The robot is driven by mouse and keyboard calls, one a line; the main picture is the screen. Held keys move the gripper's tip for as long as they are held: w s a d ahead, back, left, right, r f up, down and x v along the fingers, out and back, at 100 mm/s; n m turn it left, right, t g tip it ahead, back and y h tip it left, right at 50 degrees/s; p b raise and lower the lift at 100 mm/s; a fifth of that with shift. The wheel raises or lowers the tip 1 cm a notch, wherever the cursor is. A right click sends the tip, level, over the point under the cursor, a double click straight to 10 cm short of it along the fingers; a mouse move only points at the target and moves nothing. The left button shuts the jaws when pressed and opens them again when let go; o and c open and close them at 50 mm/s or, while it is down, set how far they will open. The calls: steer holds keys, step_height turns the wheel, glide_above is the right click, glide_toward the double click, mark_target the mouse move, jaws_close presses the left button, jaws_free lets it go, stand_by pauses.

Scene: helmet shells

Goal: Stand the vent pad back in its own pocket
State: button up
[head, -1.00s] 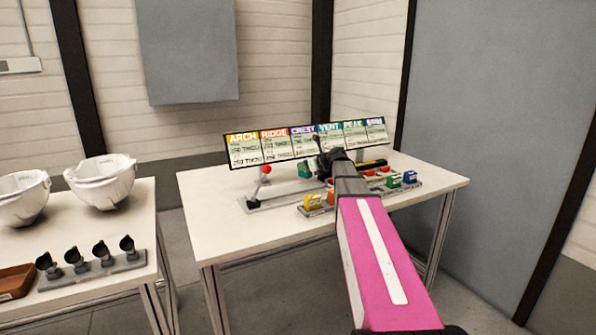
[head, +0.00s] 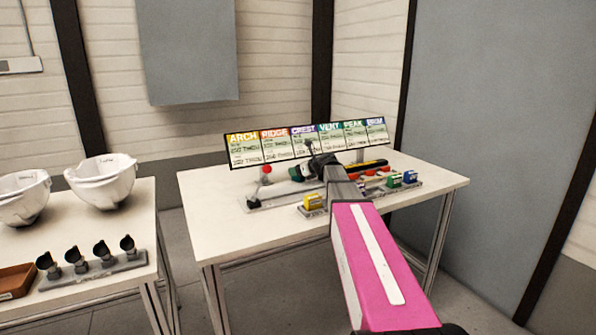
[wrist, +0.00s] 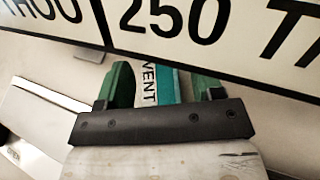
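The vent pad (wrist: 168,88) is a teal block with a white face lettered VENT. In the wrist view it sits between the two dark green fingers of my gripper (wrist: 160,88), which look closed on it. In the head view my gripper (head: 302,172) is over the back middle of the table, just in front of the label board. The pad cannot be told clearly from the fingers there. A pad rack (head: 420,184) stands at the table's front right, with a yellow pad at its left end and green and blue pads at its right. My arm hides its middle, so I cannot see the vent pocket.
The label board (head: 305,143) stands close behind my gripper and fills the top of the wrist view. A grey fixture with a red knob (head: 266,169) lies to the left. White helmet shells (head: 102,182) stand on another table. The front left tabletop (head: 235,228) is clear.

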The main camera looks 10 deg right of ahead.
steer(key=shift+r, duration=0.1)
steer(key=v, duration=1.1)
steer(key=shift+s+d, duration=0.2)
steer(key=shift+s, duration=0.05)
steer(key=shift+o, duration=0.5)
steer(key=shift+s+d+r, duration=0.1)
steer(key=shift+r, duration=0.05)
steer(key=shift+w+a+f, duration=0.2)
steer(key=shift+w+a, duration=0.1)
steer(key=shift+w, duration=0.15)
steer(key=x, duration=0.6)
steer(key=shift+a, duration=0.15)
steer(key=shift+x, duration=2.8)
steer(key=shift+f, duration=0.2)
steer(key=c, duration=1.1)
steer(key=shift+s+r, duration=0.1)
